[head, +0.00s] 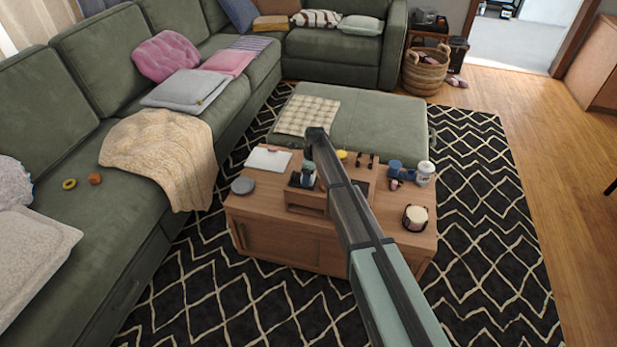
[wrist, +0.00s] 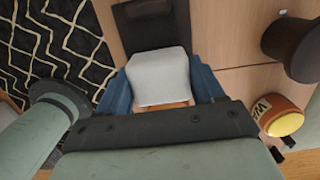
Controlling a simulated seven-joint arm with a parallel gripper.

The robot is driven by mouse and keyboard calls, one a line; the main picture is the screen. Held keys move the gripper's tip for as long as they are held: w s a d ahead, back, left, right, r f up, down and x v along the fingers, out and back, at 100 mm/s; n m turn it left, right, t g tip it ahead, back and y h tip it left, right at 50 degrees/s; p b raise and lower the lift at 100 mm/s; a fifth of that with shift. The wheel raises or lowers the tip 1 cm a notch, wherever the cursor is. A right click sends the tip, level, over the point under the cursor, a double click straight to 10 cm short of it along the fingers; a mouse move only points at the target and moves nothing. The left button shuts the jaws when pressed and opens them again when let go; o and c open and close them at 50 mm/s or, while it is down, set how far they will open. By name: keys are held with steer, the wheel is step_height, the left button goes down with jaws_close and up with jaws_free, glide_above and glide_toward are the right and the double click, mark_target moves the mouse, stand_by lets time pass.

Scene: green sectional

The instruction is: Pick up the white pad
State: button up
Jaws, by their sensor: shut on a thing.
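The white pad (wrist: 161,76) is a pale block with rounded corners in the middle of the wrist view. The blue fingers of my gripper (wrist: 162,88) stand on its left and right sides, and the gripper is shut on it. In the head view my gripper (head: 305,178) is small and partly hidden by my arm, over the left part of the wooden coffee table (head: 276,225). I cannot clearly make out the held pad there. Its underside is hidden.
A flat white item (head: 268,159) and a grey disc (head: 243,185) lie on the table's left. A blue cup (head: 395,167), a white jar (head: 425,173) and a candle-like jar (head: 415,217) stand at the right. A green ottoman (head: 375,125) adjoins the table's far side.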

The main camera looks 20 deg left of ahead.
step_height(320, 180, up, 10)
steer(key=shift+f, duration=0.1)
stand_by(0.4)
steer(key=o, duration=0.4)
steer(key=c, duration=0.3)
steer(key=shift+w+d, duration=0.1)
steer(key=shift+d, duration=0.1)
steer(key=shift+c, duration=0.2)
steer(key=w+d, duration=0.5)
steer(key=w, duration=0.3)
steer(key=w+d, duration=0.5)
steer(key=w, duration=0.3)
